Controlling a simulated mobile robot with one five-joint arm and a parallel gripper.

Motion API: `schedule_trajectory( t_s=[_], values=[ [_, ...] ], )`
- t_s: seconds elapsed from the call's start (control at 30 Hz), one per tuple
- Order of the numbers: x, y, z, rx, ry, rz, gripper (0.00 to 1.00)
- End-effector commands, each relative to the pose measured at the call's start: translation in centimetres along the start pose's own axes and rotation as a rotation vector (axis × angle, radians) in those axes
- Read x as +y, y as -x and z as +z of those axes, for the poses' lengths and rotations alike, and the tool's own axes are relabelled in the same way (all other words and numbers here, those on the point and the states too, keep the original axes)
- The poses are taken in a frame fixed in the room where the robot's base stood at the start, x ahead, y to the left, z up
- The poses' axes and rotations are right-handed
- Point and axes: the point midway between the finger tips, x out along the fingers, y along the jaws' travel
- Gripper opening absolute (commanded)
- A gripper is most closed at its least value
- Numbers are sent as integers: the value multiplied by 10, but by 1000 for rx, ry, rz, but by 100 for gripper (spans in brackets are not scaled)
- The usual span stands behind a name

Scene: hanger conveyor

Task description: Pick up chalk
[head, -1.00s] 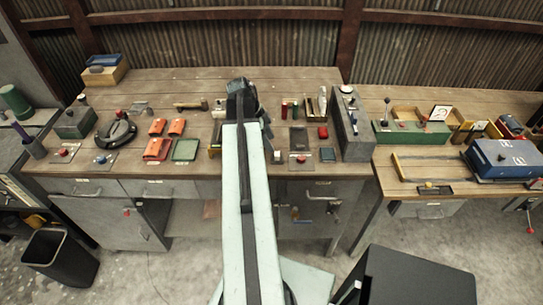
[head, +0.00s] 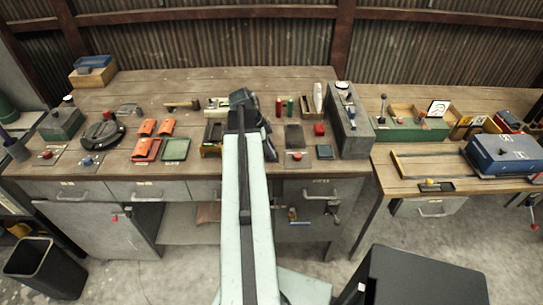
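I cannot pick out the chalk for certain. A small white upright piece (head: 318,97) stands at the back of the wooden bench, right of my gripper; it is too small to identify. Small pale items (head: 217,105) lie just left of my gripper and are also unclear. My gripper (head: 243,97) is a dark shape at the far end of my pale arm, over the middle of the bench. Its fingers do not show clearly, and the arm hides part of the bench below it.
Orange boxes (head: 146,149), a green tray (head: 175,149) and a black round device (head: 103,133) lie left of my arm. A long grey metal box (head: 349,122) stands to the right. A blue case (head: 505,154) sits on the right table. A black bin (head: 45,268) stands on the floor.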

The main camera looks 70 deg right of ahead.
Motion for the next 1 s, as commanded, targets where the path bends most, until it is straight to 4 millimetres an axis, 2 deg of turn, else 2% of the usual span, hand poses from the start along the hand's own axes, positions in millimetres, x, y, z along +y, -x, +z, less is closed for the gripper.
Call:
schedule_trajectory(
  t_s=[0.03, 0.07, 0.33, 0.47, 0.57, 0.9, 1.0],
  values=[
    [0, 0, 0, 0, 0, 0, 8],
    [0, 0, 0, 0, 0, 0, 0],
    [0, 1, 0, 0, 1, 0, 0],
    [0, 8, -3, 0, 1, 0, 0],
    [0, 21, -8, 0, 1, 0, 0],
    [0, 86, -34, 0, 2, -1, 0],
    [0, 95, -38, 0, 2, -1, 0]
  ],
)
